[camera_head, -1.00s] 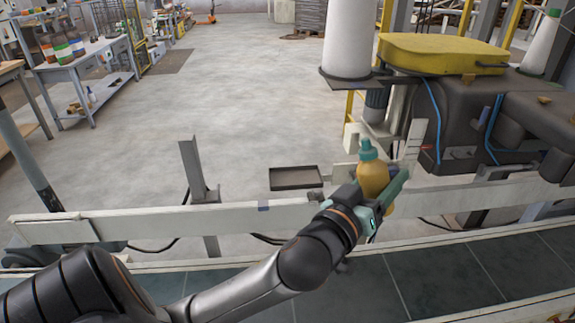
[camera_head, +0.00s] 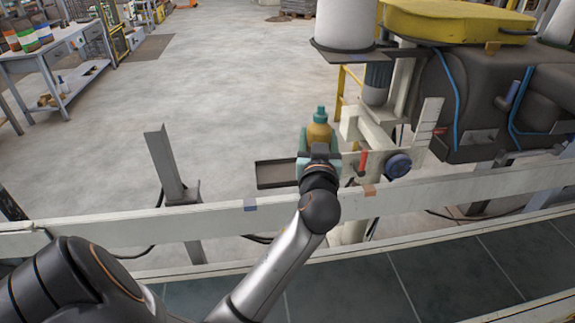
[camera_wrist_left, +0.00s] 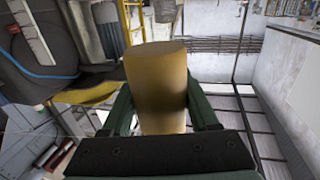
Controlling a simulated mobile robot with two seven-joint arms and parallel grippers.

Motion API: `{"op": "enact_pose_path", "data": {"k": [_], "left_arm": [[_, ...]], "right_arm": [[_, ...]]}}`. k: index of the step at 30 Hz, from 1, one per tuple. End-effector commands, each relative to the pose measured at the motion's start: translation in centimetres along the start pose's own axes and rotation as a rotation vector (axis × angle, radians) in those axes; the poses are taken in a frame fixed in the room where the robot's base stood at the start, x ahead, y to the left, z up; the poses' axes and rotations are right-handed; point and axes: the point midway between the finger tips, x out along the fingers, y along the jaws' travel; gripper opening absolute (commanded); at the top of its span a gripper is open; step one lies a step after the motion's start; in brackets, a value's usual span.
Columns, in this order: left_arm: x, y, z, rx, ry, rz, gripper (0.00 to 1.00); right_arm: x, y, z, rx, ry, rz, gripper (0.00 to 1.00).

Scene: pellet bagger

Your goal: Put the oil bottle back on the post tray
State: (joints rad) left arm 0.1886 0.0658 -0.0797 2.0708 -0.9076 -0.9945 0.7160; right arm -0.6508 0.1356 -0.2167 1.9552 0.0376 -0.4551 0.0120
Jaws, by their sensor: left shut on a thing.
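The oil bottle (camera_head: 319,132) is amber with a teal cap and stands about upright in my left gripper (camera_head: 319,148). The left gripper is shut on it. In the left wrist view the bottle's amber body (camera_wrist_left: 158,85) sits between the two green fingers of the left gripper (camera_wrist_left: 163,105). The post tray (camera_head: 277,174) is a dark shallow tray beyond the white rail. In the head view the gripper and bottle overlap the tray's right end; I cannot tell how high above it they are. My right gripper is not in view.
A white rail (camera_head: 120,235) runs across in front of the tray, with a dark conveyor belt (camera_head: 440,275) on the near side. A machine post with a blue knob (camera_head: 398,165) and a red handle (camera_head: 362,161) stands close right of the bottle. Open floor lies beyond.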

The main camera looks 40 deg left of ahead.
Motion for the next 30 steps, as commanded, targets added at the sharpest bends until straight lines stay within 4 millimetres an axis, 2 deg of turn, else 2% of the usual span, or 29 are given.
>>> {"op": "enact_pose_path", "data": {"k": [10, 12, 15, 23, 25, 30], "left_arm": [[7.0, -5.0, 3.6, 0.007, 0.001, -0.003, 0.0], [7.8, -5.5, 5.5, 0.005, -0.001, -0.001, 0.0], [8.9, -6.2, 7.0, 0.004, 0.0, -0.002, 0.0], [10.2, -7.1, 8.9, 0.001, 0.001, 0.0, 0.0], [10.8, -7.5, 9.7, 0.002, 0.0, -0.001, 0.0], [10.6, -7.3, 12.1, 0.001, -0.001, 0.001, 0.0]], "right_arm": [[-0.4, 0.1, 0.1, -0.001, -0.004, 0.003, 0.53], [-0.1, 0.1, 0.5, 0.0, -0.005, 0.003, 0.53], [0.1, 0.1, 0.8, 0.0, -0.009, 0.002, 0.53], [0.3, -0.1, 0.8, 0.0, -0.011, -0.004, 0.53], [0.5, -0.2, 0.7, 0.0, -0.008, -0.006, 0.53], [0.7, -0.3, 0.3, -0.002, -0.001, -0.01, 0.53]]}}
